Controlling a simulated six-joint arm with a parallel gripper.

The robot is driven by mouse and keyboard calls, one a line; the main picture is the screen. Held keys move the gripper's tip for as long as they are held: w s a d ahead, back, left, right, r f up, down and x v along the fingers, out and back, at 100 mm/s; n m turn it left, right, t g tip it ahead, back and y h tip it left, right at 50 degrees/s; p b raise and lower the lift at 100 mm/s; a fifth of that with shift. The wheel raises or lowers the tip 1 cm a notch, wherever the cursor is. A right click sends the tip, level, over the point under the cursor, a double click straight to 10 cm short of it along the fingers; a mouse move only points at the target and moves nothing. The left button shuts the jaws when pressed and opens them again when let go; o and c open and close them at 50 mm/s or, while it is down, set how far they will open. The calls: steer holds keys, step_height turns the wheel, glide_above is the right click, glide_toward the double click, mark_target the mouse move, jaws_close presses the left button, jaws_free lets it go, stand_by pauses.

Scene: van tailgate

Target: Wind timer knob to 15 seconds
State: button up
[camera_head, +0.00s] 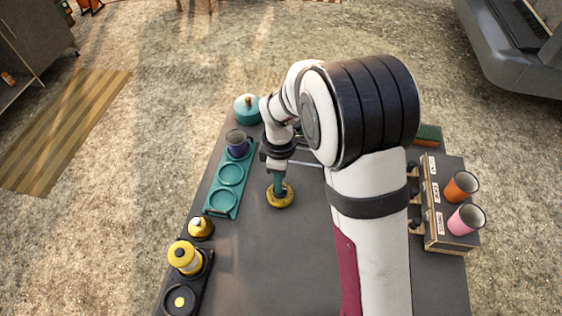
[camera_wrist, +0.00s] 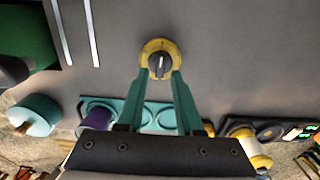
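The timer (camera_head: 280,200) is a round yellow piece on the dark table, below the tip of my arm in the head view. In the wrist view the yellow timer ring (camera_wrist: 148,50) has a dark knob (camera_wrist: 160,65) with a pale pointer line at its centre. My gripper (camera_wrist: 162,73) has two teal fingers, one on each side of the knob, with a gap between them. In the head view my gripper (camera_head: 278,186) points down over the timer. I cannot tell whether the fingertips touch the knob. No seconds marks are readable.
A teal tray (camera_head: 222,212) with round recesses holds a purple cup (camera_head: 237,140). A teal pot (camera_head: 247,108) stands behind it. A yellow-and-white canister (camera_head: 186,257) and a small yellow-topped item (camera_head: 201,227) are at left. A rack (camera_head: 432,215) holds orange (camera_head: 460,187) and pink (camera_head: 466,219) cups.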

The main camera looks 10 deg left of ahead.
steer(key=shift+f, duration=0.5)
steer(key=shift+f, duration=1.15)
steer(key=c, duration=0.4)
steer(key=shift+c, duration=0.2)
stand_by(0.5)
